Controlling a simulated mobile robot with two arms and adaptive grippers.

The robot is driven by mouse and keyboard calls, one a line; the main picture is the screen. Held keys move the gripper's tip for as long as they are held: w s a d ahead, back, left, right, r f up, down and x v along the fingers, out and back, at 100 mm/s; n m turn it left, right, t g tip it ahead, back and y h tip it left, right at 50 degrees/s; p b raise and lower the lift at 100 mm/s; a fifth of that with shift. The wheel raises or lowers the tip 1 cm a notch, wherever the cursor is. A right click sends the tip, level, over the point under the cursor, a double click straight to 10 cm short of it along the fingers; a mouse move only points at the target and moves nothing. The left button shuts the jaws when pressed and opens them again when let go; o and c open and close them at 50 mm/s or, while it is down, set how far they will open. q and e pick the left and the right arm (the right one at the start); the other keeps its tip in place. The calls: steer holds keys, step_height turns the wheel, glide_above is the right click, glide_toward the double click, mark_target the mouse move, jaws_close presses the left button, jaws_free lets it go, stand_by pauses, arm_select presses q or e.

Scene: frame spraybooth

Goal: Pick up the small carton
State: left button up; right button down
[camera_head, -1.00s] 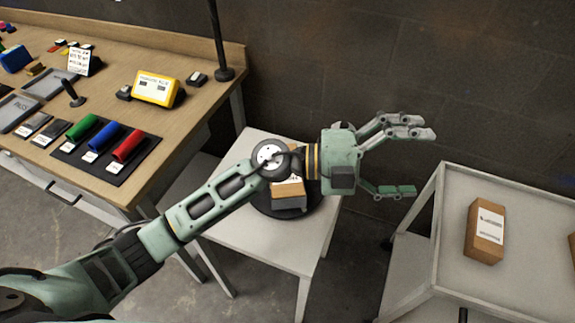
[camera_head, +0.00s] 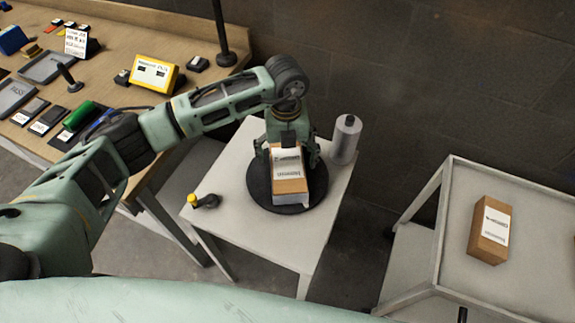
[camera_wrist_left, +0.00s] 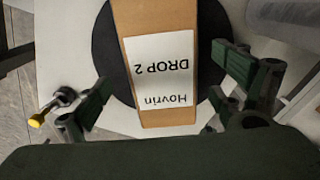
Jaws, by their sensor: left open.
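A small brown carton (camera_head: 290,186) with a white label lies on a round black turntable (camera_head: 262,196) on a white table. In the left wrist view the carton (camera_wrist_left: 160,20) shows its label, upside down, reading "Hovrin DROP 2". My left gripper (camera_head: 288,152) is over the carton's far end, pointing down. It is open, with green fingers on either side of the carton in the left wrist view (camera_wrist_left: 165,90) and visible gaps to its sides. The gripper hides the carton's far end in the head view. My right gripper is not in view.
A grey cylinder (camera_head: 346,140) stands close right of the gripper. A yellow-tipped nozzle (camera_head: 203,201) lies on the table's left. Another labelled carton (camera_head: 488,230) sits on the white cart (camera_head: 540,220) at right. The wooden bench (camera_head: 135,35) is at left.

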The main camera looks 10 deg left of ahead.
mark_target(287, 162)
arm_select(q)
steer(key=shift+s+d+f+p, duration=0.15)
steer(key=shift+f+p, duration=0.5)
steer(key=shift+f, duration=1.55)
steer(key=shift+c, duration=0.2)
